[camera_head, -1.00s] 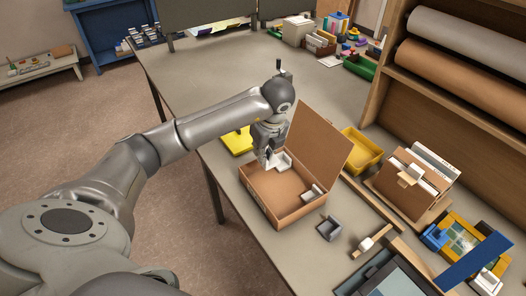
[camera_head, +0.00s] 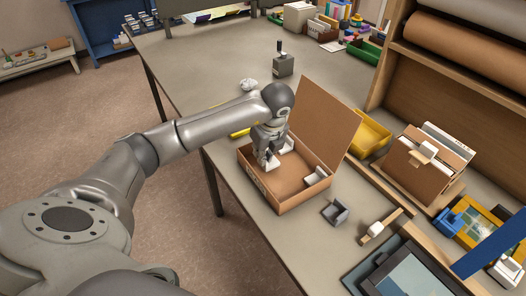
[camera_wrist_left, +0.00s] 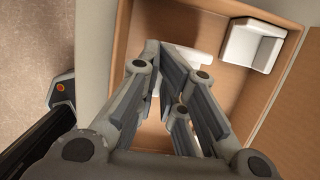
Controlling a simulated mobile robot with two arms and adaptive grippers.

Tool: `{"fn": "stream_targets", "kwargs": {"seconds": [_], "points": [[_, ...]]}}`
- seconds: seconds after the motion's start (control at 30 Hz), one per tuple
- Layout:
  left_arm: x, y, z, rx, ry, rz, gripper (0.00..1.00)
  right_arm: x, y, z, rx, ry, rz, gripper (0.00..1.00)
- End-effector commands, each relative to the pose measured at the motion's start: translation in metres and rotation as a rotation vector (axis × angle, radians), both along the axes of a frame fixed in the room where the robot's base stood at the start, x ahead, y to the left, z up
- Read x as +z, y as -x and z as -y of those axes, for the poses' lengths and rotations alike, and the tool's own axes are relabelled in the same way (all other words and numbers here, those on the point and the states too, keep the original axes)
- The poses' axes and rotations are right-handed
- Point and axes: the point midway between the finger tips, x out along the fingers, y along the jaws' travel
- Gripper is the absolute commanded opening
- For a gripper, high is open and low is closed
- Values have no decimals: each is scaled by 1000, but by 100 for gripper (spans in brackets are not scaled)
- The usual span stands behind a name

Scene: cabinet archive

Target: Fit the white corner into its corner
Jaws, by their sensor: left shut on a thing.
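The open brown box (camera_head: 283,202) stands on the table with its lid (camera_head: 328,105) raised at the back. My left gripper (camera_head: 267,158) points down inside the box at its left side. It is shut on a white corner piece, largely hidden by the fingers; a white part (camera_wrist_left: 195,62) shows between them in the wrist view. One white corner (camera_head: 286,144) sits in the back corner of the box and also shows in the wrist view (camera_wrist_left: 253,45). Another white corner (camera_head: 318,177) sits at the right end. My right gripper is not in view.
A grey corner-shaped block (camera_head: 336,212) and a white-headed tool (camera_head: 378,229) lie right of the box. A yellow bin (camera_head: 371,137) and a brown file box (camera_head: 422,170) stand behind. The table beyond the box's left side is mostly clear.

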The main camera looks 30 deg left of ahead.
Motion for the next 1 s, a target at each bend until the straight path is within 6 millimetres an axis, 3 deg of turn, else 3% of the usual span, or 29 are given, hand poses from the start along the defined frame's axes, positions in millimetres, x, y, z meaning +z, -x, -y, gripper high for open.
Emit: {"fn": "stream_targets", "kwargs": {"seconds": [0.37, 0.4, 0.63, 0.83, 0.9, 1.0], "points": [[-7, 0, 0, 0, 0, 0, 0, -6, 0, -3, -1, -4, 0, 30], [-7, 0, 0, 0, 0, 0, 9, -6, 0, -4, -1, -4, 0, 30], [-7, 0, 0, 0, 0, 0, 36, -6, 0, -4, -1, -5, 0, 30], [-7, 0, 0, 0, 0, 0, 36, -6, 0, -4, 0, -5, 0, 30], [-7, 0, 0, 0, 0, 0, 29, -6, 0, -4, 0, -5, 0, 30], [-7, 0, 0, 0, 0, 0, 29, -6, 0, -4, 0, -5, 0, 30]]}}
